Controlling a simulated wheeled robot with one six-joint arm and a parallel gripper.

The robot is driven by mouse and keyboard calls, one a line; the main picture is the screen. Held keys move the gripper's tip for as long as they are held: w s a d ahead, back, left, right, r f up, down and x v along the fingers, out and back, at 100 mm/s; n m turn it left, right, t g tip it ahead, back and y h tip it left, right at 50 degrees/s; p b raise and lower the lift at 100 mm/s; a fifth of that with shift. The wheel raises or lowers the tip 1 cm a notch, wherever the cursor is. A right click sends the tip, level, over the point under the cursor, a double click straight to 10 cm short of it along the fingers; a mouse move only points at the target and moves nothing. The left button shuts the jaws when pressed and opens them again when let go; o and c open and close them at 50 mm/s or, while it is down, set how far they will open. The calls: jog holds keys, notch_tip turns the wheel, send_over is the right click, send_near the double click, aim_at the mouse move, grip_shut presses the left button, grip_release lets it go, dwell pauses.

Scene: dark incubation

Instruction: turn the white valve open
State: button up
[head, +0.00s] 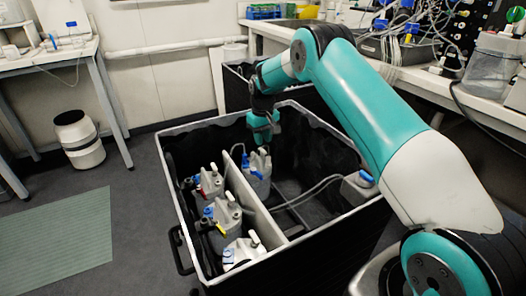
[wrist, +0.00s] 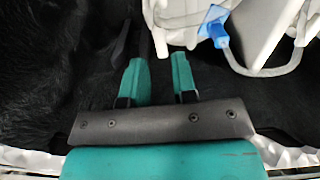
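My gripper (head: 264,138) hangs inside the black bin, just above a white canister (head: 258,180) in the bin's middle. Small white upright pieces top the canisters, such as this one (head: 264,153) close to my gripper. I cannot tell for sure which is the white valve or how it is turned.
The bin's pale rim (head: 172,188) surrounds the work area. A light divider (head: 262,218) separates the left canisters, with red, blue and yellow parts, from the right side. Another canister (head: 360,189) with a blue handle stands at right. A cluttered bench (head: 420,84) is behind.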

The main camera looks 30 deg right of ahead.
aim_at(263, 150)
jog(key=shift+f, duration=2.7)
grip_shut()
